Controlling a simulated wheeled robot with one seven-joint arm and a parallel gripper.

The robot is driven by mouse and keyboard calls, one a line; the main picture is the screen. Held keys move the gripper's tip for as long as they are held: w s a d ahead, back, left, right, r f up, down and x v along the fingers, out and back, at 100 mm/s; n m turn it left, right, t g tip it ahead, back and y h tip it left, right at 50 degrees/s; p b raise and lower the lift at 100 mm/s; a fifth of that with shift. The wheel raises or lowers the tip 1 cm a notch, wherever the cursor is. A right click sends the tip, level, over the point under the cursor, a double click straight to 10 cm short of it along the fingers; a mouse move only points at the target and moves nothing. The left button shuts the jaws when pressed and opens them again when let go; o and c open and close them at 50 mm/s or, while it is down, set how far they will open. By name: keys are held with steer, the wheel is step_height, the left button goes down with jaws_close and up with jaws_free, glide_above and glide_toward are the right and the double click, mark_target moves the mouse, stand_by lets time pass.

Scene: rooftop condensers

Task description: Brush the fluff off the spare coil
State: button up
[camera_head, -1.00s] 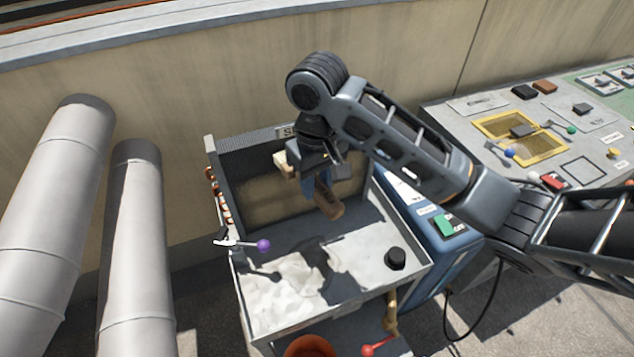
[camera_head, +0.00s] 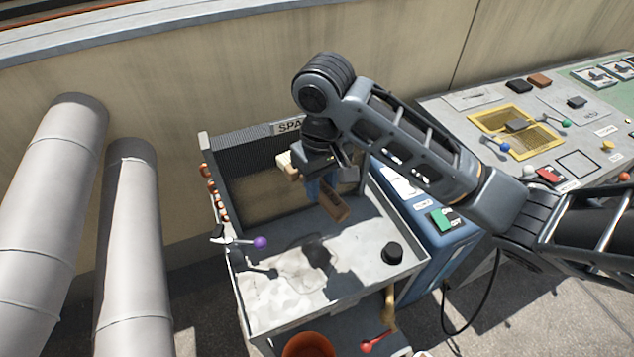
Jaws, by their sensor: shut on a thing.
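The spare coil (camera_head: 257,201) stands upright at the back of a grey tray bench, under a partly hidden label. Its upper fins look dark. A tan, fluffy-looking layer covers much of its lower face. Copper bends (camera_head: 214,192) line its left edge. My gripper (camera_head: 322,180) is in front of the coil's right half, shut on a brush (camera_head: 335,207) with a brown wooden part pointing down and right. A pale part (camera_head: 286,161) shows left of the gripper, close to the coil. My gripper hides part of the coil, and I cannot tell whether the brush touches it.
The grey tray (camera_head: 345,283) has pale patches and shadows on it. A black knob (camera_head: 392,253) stands at its right, and a purple-ended lever (camera_head: 260,243) at its left. A blue unit (camera_head: 445,247) and a cluttered panel bench lie right. Large pipes (camera_head: 132,250) stand left.

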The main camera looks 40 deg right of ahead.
steer(key=shift+s+d+f+b, duration=0.25)
steer(key=shift+d+f, duration=0.15)
steer(key=shift+d, duration=0.35)
steer(key=shift+s+d+f+b, duration=0.25)
steer(key=shift+d+f, duration=0.15)
steer(key=shift+d, duration=0.35)
steer(key=shift+w+d+p, duration=0.25)
steer(key=shift+w+p, duration=0.05)
steer(key=shift+w, duration=0.5)
steer(key=shift+r, duration=0.1)
steer(key=shift+r+p, duration=0.35)
steer(key=shift+r, duration=0.55)
stand_by(2.8)
